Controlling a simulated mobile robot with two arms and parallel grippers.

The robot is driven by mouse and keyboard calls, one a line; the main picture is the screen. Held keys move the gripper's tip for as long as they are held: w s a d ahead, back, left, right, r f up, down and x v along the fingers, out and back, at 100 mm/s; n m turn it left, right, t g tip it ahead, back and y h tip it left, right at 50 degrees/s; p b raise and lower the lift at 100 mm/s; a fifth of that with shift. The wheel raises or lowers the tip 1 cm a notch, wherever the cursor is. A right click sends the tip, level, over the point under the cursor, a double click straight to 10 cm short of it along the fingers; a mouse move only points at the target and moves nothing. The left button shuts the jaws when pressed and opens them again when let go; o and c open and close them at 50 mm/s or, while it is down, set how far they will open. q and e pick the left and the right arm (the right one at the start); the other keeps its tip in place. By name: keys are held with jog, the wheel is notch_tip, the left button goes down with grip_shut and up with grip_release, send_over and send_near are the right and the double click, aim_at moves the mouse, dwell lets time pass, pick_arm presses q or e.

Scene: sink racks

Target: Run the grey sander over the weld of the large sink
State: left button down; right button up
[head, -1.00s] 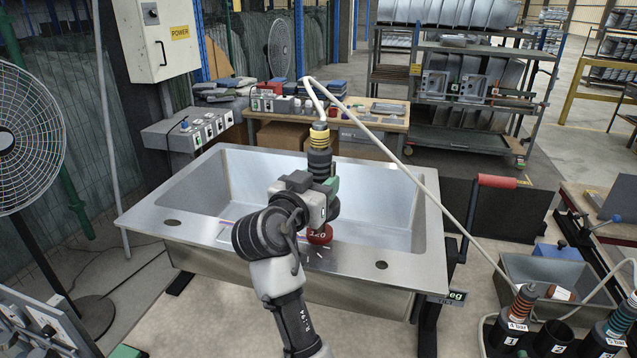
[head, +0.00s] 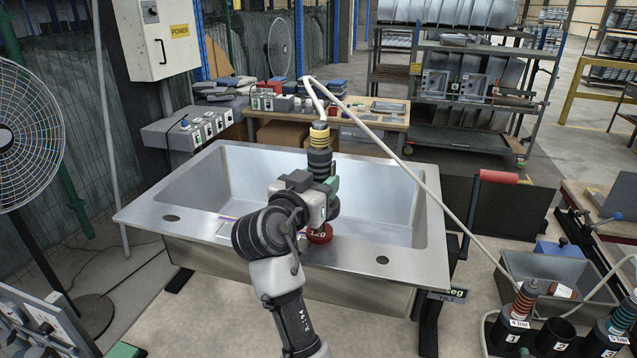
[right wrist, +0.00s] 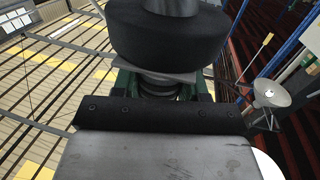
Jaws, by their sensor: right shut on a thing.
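The large sink (head: 205,232) is a steel basin with a wide flat rim, on a stand in the middle of the head view. A thin bluish-purple line, the weld (head: 232,218), shows on the front rim and runs behind my arm. My right gripper (head: 318,190) is shut on the sander (head: 320,160), which stands upright with a yellow band and a hose on top. Its red pad, marked 120, is at the front rim; whether it touches is unclear. The right wrist view shows the sander's dark round body (right wrist: 168,38) close up. My left gripper is out of view.
A pale hose (head: 400,158) runs from the sander to the right. Holders (head: 518,318) with tools stand at the lower right, by a grey bin (head: 545,268). A red-handled crank (head: 497,177) is beside the sink. A fan (head: 25,135) stands left.

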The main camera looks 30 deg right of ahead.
jog(key=shift+w, duration=0.1)
jog(key=shift+w+a+b, duration=0.55)
jog(key=shift+w+a, duration=0.2)
jog(key=shift+w, duration=0.1)
jog(key=shift+w+a+b, duration=0.35)
jog(key=shift+b, duration=0.05)
jog(key=shift+w+a+b, duration=2.9)
jog(key=shift+w+a, duration=3.2)
jog(key=shift+w, duration=1.05)
notch_tip(320, 180, up, 7)
jog(key=p, duration=0.3)
jog(key=shift+r, duration=0.15)
